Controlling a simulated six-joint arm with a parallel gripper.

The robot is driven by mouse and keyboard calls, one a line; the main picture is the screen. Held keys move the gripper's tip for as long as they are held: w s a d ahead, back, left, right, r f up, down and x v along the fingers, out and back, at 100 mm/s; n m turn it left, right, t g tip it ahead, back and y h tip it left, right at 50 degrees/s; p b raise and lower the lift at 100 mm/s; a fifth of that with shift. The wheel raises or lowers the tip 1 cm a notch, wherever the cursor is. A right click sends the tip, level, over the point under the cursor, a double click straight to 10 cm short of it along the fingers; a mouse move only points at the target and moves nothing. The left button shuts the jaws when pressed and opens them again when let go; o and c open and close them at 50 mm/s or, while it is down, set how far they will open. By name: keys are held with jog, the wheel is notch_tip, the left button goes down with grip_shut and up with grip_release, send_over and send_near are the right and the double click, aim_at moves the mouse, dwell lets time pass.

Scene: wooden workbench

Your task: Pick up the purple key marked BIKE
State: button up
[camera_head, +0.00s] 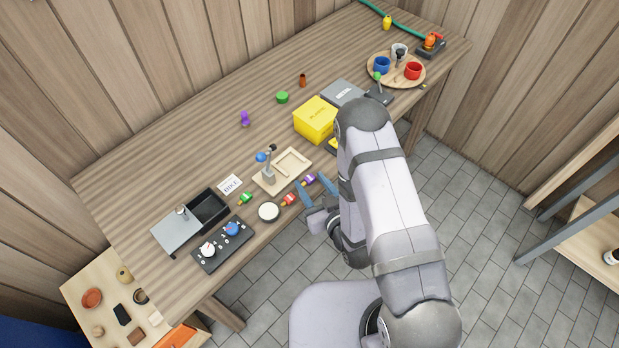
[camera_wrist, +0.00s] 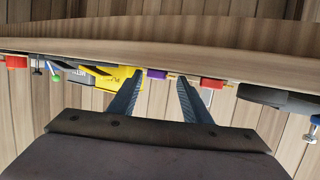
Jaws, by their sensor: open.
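The purple key (camera_head: 308,180) lies near the front edge of the workbench, with a small pale tip. Its marking is too small to read. In the wrist view the purple key (camera_wrist: 157,73) shows between my fingertips, beyond them at the table edge. My gripper (camera_head: 317,190) is open and empty, with blue fingers pointing at the bench just in front of the key. Its two fingers also show in the wrist view (camera_wrist: 160,77). A red key (camera_head: 289,199) lies just left of the purple one, and a green key (camera_head: 245,198) farther left.
A white card (camera_head: 230,184) with dark lettering lies near the green key. A round white-topped thing (camera_head: 268,212) sits left of the red key. A wooden tray (camera_head: 297,157) stands behind, a yellow box (camera_head: 315,118) farther back. A knob panel (camera_head: 221,246) is at left.

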jog(key=c, duration=0.7)
jog(key=shift+c, duration=0.2)
jog(key=shift+r, duration=0.1)
notch_tip(320, 180, up, 10)
jog(key=p, duration=0.3)
jog(key=shift+p, duration=0.35)
